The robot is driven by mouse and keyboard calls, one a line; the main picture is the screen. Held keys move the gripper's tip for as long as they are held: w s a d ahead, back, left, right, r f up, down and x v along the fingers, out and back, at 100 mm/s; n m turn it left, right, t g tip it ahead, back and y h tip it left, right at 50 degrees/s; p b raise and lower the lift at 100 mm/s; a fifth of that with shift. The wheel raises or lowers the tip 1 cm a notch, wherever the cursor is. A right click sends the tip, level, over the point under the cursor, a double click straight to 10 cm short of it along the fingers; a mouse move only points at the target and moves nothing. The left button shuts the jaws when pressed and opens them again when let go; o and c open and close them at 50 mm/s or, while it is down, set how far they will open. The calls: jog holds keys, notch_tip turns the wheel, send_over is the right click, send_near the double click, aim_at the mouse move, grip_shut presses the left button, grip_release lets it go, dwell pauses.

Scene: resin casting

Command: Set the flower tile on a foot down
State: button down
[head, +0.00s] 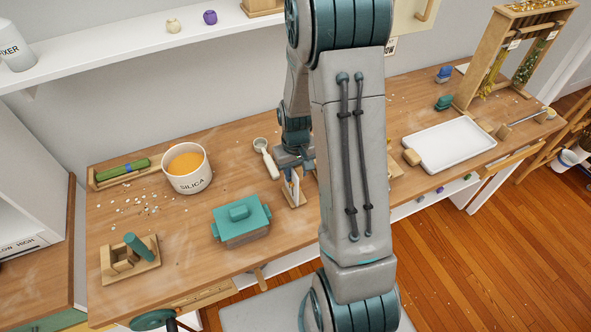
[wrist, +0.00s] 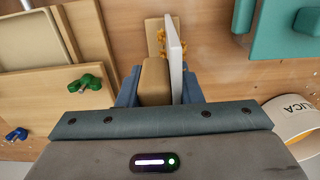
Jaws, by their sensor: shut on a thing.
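The flower tile on a foot shows in the wrist view as a thin white panel (wrist: 174,50) seen edge-on, with orange-yellow flower bits on its left face. A pale wooden block (wrist: 155,80) sits beside the panel, between my fingers. My gripper (wrist: 158,88) is shut on the tile piece, with one blue finger on each side. In the head view my gripper (head: 290,160) points down over the table, and the tile (head: 294,185) shows below it above a small wooden base (head: 293,198). My arm hides part of this area. I cannot tell whether the piece touches the table.
A teal lidded box (head: 241,222) stands left of my gripper, with a white scoop (head: 266,158) behind. A SILICA pot (head: 187,170) is farther left. A wooden holder (head: 130,260) is at front left, a white tray (head: 449,144) at right. Bare tabletop lies around the box.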

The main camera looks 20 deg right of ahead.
jog(key=shift+f, duration=0.2)
jog(key=c, duration=1)
grip_release()
jog(key=shift+r, duration=0.1)
